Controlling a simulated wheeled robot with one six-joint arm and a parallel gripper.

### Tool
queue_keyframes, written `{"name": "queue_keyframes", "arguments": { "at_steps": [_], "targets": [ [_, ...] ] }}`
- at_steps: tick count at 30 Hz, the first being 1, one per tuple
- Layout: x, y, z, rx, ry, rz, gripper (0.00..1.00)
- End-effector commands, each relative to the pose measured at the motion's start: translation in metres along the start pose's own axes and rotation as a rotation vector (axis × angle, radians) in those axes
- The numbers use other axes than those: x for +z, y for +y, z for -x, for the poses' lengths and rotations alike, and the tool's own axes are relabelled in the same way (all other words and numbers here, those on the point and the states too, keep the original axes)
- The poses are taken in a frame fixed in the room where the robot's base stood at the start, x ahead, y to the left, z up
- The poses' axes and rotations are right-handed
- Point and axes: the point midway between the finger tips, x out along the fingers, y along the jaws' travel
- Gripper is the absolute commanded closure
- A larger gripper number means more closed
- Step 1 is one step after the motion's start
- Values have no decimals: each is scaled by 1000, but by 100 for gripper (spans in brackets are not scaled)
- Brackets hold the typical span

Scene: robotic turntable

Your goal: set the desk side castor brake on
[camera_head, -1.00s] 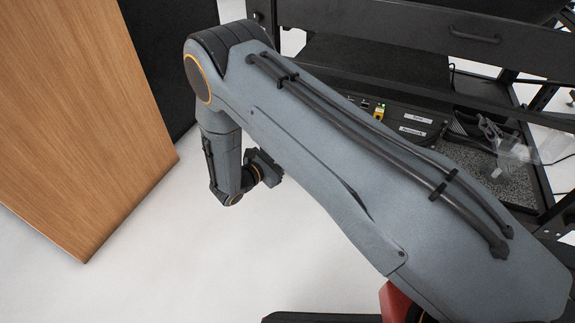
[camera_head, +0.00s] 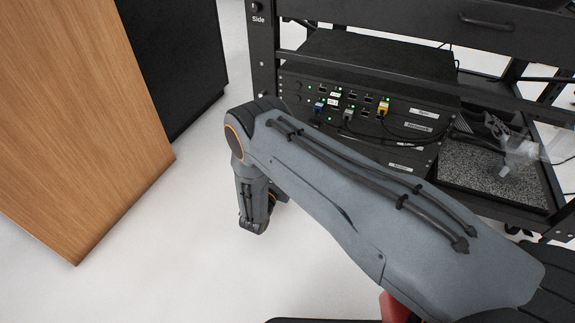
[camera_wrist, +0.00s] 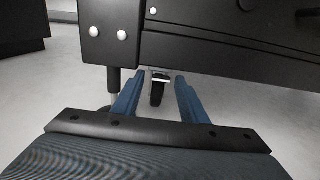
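In the wrist view, my gripper (camera_wrist: 158,97) is open, its two blue fingers apart and empty. A black castor wheel (camera_wrist: 157,93) with a pale metal piece (camera_wrist: 160,77) above it shows beyond the fingers, in the gap between them, under the black rack's lower frame (camera_wrist: 215,58). A dark post (camera_wrist: 113,80) stands left of the left finger; what is at its foot is partly hidden by that finger. I cannot tell any brake lever's position. In the head view, my gripper is hidden and only my wrist (camera_head: 254,224) shows, low beside the rack.
The black rack (camera_head: 262,60) holds network units (camera_head: 385,125) with cables, and a "Side" label is on its post. A wooden panel (camera_head: 75,120) and a dark cabinet (camera_head: 180,60) stand at left. Pale floor (camera_head: 180,260) lies clear between them.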

Motion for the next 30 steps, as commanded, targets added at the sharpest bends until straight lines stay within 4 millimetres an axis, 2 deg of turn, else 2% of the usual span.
{"name": "queue_keyframes", "arguments": {
  "at_steps": [5,13,14,18,21,30],
  "targets": [
    [-1,0,-14,-1,0,-1,61],
    [0,0,-15,-1,0,0,61],
    [0,0,-15,-1,0,0,63],
    [0,0,-15,-1,0,0,86],
    [0,0,-15,-1,0,0,100],
    [-7,0,-15,0,-92,0,100]
  ]
}}
